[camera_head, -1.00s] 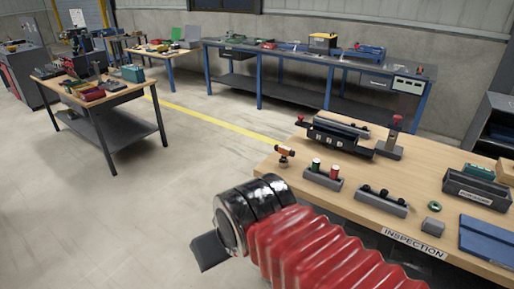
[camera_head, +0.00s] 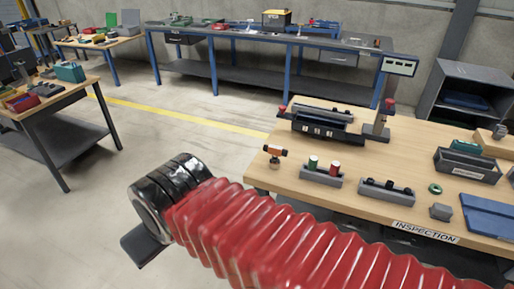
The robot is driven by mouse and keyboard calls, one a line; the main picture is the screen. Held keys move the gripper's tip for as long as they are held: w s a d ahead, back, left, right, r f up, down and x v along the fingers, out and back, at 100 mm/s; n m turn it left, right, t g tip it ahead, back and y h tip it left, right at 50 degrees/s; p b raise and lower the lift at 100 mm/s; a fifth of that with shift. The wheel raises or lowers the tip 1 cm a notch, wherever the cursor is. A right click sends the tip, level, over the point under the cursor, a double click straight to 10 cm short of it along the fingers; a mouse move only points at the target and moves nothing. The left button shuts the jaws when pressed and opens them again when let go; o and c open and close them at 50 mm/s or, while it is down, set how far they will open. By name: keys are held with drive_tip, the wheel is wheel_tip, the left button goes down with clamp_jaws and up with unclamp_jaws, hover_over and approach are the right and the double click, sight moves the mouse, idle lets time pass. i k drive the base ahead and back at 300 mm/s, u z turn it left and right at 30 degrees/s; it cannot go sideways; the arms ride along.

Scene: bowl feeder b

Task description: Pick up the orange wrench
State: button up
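I cannot make out an orange wrench for certain. A small orange and dark item (camera_head: 275,151) stands upright at the left end of the wooden inspection table (camera_head: 330,200), and it does not look clearly like a wrench. My arm, in a red bellows sleeve, crosses the lower part of the view and ends in a black wrist. A dark flat part below the wrist, likely my gripper (camera_head: 144,246), hangs over the floor, left of the inspection table and apart from it. Its fingertips cannot be told apart, and nothing is seen held.
A holder with green and red cylinders (camera_head: 322,172), a black tray (camera_head: 468,164), a green ring (camera_head: 435,188) and a blue case (camera_head: 490,213) sit on the inspection table. A long blue-legged bench (camera_head: 260,40) lines the wall. A cluttered workbench (camera_head: 45,110) stands left. Floor between is clear.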

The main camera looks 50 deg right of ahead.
sight(276, 152)
drive_tip(key=z, duration=0.2)
drive_tip(key=i, duration=0.75)
drive_tip(key=z, duration=0.5)
drive_tip(key=i, duration=0.6)
drive_tip(key=z, duration=0.3)
